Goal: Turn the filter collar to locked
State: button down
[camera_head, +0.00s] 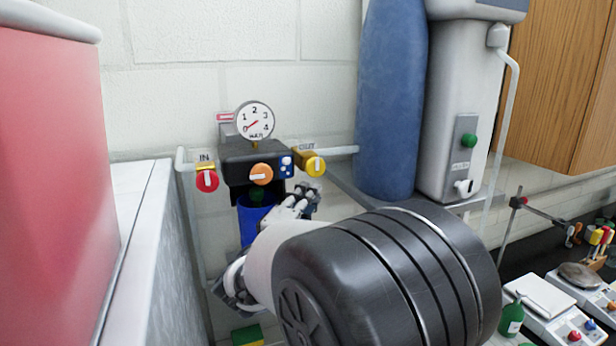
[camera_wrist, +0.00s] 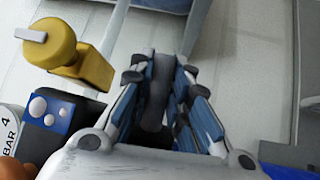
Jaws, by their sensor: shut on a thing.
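The filter unit (camera_head: 240,165) is a black block on the wall with a dial gauge (camera_head: 255,120) above it. A blue bowl (camera_head: 252,222) hangs below, partly behind my arm. The filter collar's ring is not clearly visible, and I cannot read its position. My gripper (camera_head: 306,196) is just right of the bowl, below the yellow knob. In the wrist view, my gripper (camera_wrist: 155,85) is shut on a dark grey bar (camera_wrist: 153,105) between its blue-padded fingers. The bar looks like the collar's handle; its join to the ring is hidden.
A red IN knob (camera_head: 207,181), an orange knob (camera_head: 261,174) and a yellow OUT knob (camera_head: 315,166) sit close around the gripper. A blue cylinder (camera_head: 390,100) and a grey tank (camera_head: 455,110) stand right. A red container (camera_head: 50,170) fills the left.

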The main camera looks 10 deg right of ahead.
jog(key=shift+s+a+m+g+h+p, duration=0.3)
jog(key=shift+s+m+g+h+p, duration=0.5)
jog(key=shift+g+h+p, duration=0.25)
jog(key=shift+s+a+m+g+h+p, duration=0.3)
jog(key=shift+s+m+g+h+p, duration=0.3)
jog(key=shift+m+g+h+p, duration=0.4)
jog(key=c, duration=1.5)
grip_release()
